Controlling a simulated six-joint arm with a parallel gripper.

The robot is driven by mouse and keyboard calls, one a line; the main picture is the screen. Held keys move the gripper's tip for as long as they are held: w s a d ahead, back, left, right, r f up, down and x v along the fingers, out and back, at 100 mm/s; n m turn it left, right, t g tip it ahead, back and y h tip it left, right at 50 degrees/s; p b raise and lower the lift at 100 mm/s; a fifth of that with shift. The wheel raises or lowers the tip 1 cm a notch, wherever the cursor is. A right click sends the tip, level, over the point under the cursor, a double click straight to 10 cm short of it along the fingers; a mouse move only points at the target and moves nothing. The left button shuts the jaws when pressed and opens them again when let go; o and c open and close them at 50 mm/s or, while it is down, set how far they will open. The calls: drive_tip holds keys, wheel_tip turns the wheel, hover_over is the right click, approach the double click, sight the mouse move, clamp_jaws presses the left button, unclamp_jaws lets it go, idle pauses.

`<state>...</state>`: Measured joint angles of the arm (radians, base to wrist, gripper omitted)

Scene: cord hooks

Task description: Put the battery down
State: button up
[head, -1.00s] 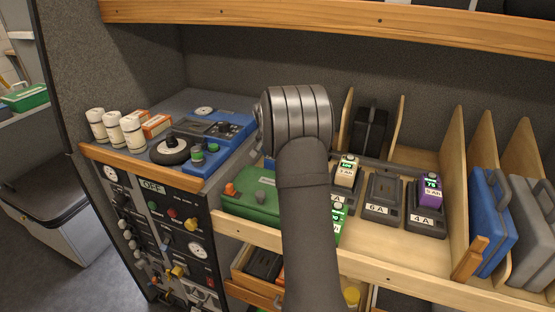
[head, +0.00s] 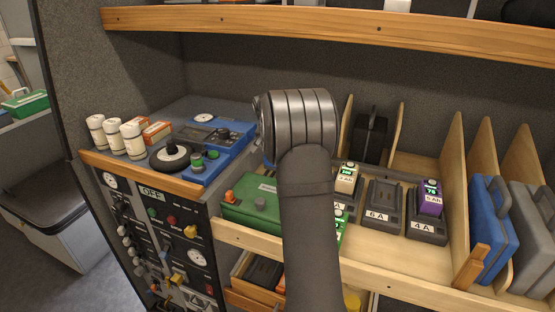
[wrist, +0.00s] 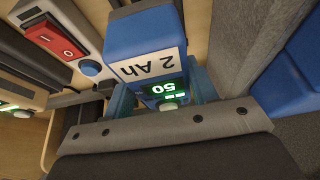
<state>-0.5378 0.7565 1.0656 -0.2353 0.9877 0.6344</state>
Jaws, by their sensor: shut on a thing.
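A blue battery marked "2 Ah" (wrist: 145,52), with a green display reading 50, fills the middle of the wrist view. My gripper (wrist: 165,98) is shut on it, with a finger at each side. In the head view my arm hides the fingers and most of the battery. Beyond the arm are a "6 A" charger (head: 380,206) with no battery in it and a "4 A" charger (head: 425,230) holding a purple battery (head: 430,198). A cream battery (head: 346,178) stands behind the arm's right edge, and a green one is partly hidden below it.
A green case (head: 255,203) lies left of my arm. Wooden dividers hold blue (head: 490,220) and grey cases at the right. A red switch (wrist: 55,40) is near the battery in the wrist view. A wooden shelf (head: 440,38) runs above.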

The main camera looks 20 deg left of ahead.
drive_tip(key=d+r, duration=0.7)
drive_tip(key=d, duration=0.4)
drive_tip(key=s+d+r, duration=0.1)
drive_tip(key=s+d, duration=0.2)
drive_tip(key=d, duration=0.9)
drive_tip(key=s+d, duration=0.2)
drive_tip(key=d, duration=1)
drive_tip(key=s+d+r, duration=0.1)
drive_tip(key=s+d, duration=0.2)
drive_tip(key=d, duration=0.8)
drive_tip(key=w+a+f, duration=0.2)
drive_tip(key=a, duration=0.1)
drive_tip(key=w+a+f, duration=0.4)
drive_tip(key=a+f, duration=0.1)
drive_tip(key=shift+w+a, duration=0.25)
drive_tip(key=shift+a, duration=0.1)
drive_tip(key=shift+a+f, duration=0.1)
drive_tip(key=shift+f, duration=1.95)
drive_tip(key=shift+f, duration=0.1)
drive_tip(key=o, duration=1.3)
drive_tip(key=shift+f, duration=0.1)
